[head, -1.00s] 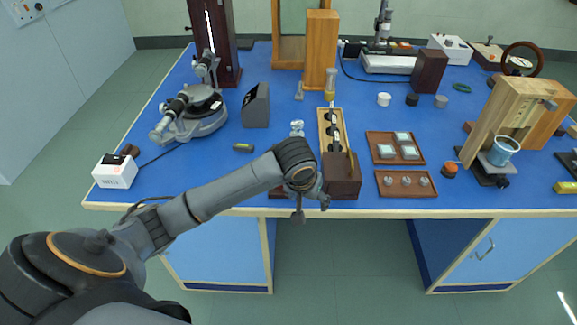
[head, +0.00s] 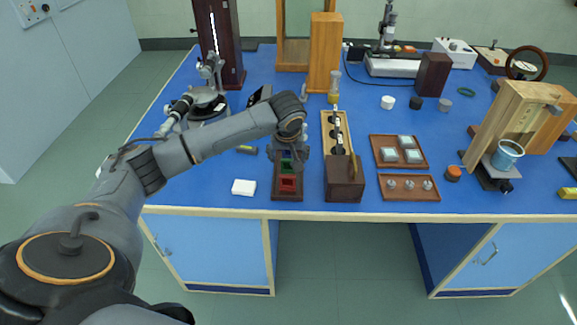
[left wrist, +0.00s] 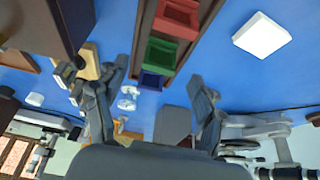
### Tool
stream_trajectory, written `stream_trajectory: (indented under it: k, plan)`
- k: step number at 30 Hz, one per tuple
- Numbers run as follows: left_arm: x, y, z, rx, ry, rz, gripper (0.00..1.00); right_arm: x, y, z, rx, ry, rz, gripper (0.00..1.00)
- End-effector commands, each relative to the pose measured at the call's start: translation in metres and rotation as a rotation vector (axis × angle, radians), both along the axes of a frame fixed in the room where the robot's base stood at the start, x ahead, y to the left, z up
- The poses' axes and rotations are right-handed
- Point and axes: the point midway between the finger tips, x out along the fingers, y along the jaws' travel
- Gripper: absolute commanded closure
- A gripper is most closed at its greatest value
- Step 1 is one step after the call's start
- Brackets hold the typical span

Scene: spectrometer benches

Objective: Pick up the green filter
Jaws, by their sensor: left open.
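The green filter (head: 286,165) stands in a dark wooden rack (head: 289,198) near the bench's front edge, behind the red filter (head: 287,184). In the left wrist view the green filter (left wrist: 161,53) sits between the red filter (left wrist: 177,18) and a blue filter (left wrist: 151,80). My left gripper (head: 288,152) is over the far end of the rack, open and empty. In the left wrist view its two fingers (left wrist: 152,92) are spread wide, with the blue filter showing between them. The green filter is apart from the fingers. My right gripper is out of view.
Right of the rack stands a dark wooden block (head: 344,182) with a long light wooden tray behind it. A flat white square (head: 243,187) lies left of the rack. Brown trays (head: 408,196) lie further right. Bare blue bench shows left of the white square.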

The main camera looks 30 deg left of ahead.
Motion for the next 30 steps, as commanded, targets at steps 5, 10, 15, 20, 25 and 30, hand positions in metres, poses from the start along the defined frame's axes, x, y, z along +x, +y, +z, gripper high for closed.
stream_trajectory:
  k: [5, 10, 15, 20, 25, 30]
  plan:
    - [0.003, 0.002, -0.011, 0.001, 0.002, 0.0, 0.3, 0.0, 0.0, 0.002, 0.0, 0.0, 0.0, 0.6]
    - [0.011, 0.008, -0.035, 0.002, 0.001, -0.001, 0.3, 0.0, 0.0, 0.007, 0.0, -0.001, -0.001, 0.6]
    - [0.017, 0.011, -0.051, 0.001, 0.0, -0.003, 0.3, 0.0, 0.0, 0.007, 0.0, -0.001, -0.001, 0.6]
    - [0.017, 0.011, -0.053, 0.002, -0.001, -0.003, 0.3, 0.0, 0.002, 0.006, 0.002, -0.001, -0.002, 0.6]
    - [0.017, 0.011, -0.053, 0.002, -0.001, -0.003, 0.49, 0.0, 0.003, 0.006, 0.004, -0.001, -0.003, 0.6]
    - [0.017, 0.011, -0.053, 0.001, 0.0, -0.003, 0.83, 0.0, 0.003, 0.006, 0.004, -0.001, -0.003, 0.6]
